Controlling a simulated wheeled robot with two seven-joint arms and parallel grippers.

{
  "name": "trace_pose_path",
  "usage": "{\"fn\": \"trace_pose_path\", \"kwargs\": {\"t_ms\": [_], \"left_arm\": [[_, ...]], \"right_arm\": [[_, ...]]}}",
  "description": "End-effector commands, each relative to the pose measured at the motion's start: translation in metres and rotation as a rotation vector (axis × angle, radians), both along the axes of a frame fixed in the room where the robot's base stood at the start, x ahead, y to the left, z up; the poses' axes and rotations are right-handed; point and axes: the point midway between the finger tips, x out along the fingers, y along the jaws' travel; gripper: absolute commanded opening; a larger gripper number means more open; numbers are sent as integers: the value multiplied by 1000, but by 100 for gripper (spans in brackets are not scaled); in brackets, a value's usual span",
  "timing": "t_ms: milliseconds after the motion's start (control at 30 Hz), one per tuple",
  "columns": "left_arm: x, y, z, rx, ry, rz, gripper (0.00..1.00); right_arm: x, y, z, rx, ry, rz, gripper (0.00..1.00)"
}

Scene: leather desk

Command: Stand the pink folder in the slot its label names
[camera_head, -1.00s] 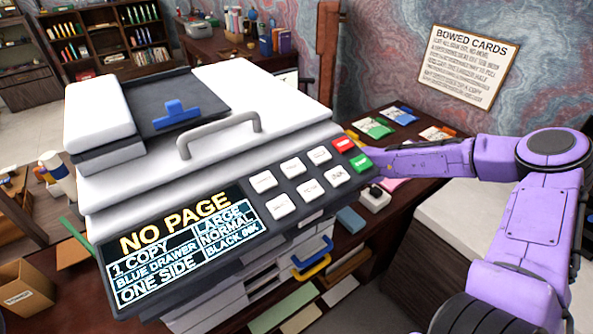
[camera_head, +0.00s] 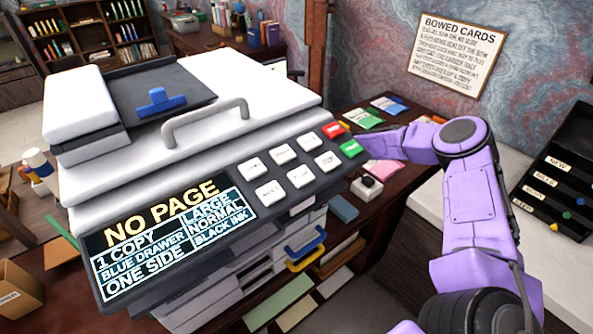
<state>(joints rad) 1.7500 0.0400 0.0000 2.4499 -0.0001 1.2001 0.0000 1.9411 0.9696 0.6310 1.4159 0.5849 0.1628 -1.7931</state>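A flat pink piece (camera_head: 382,172) lies on the dark wooden desk, just right of the copier and under my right forearm. It may be the pink folder; it is partly covered and I cannot read a label on it. My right arm comes in from the right and reaches back left past the copier's edge. Its gripper is hidden behind the copier. My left gripper is not in view. A black rack (camera_head: 547,209) with small white labels, one seeming to read NEW, stands at the right edge. I cannot tell whether it holds the named slot.
A large copier (camera_head: 190,125) with a NO PAGE display fills the left and middle. Green and blue cards (camera_head: 362,118) lie on the desk behind my forearm. A small white box with a dark knob (camera_head: 366,187) sits near the pink piece. A cardboard box (camera_head: 20,295) is at lower left.

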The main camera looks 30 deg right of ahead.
Motion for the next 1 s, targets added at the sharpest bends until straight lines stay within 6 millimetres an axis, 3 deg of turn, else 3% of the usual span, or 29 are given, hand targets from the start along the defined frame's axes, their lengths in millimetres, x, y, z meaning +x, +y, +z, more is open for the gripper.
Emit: {"fn": "trace_pose_path", "kwargs": {"t_ms": [100,233,1000], "left_arm": [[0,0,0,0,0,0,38],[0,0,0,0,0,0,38],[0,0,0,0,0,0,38]], "right_arm": [[0,0,0,0,0,0,41],[0,0,1,0,0,0,0],[-1,0,0,0,1,0,0]]}}
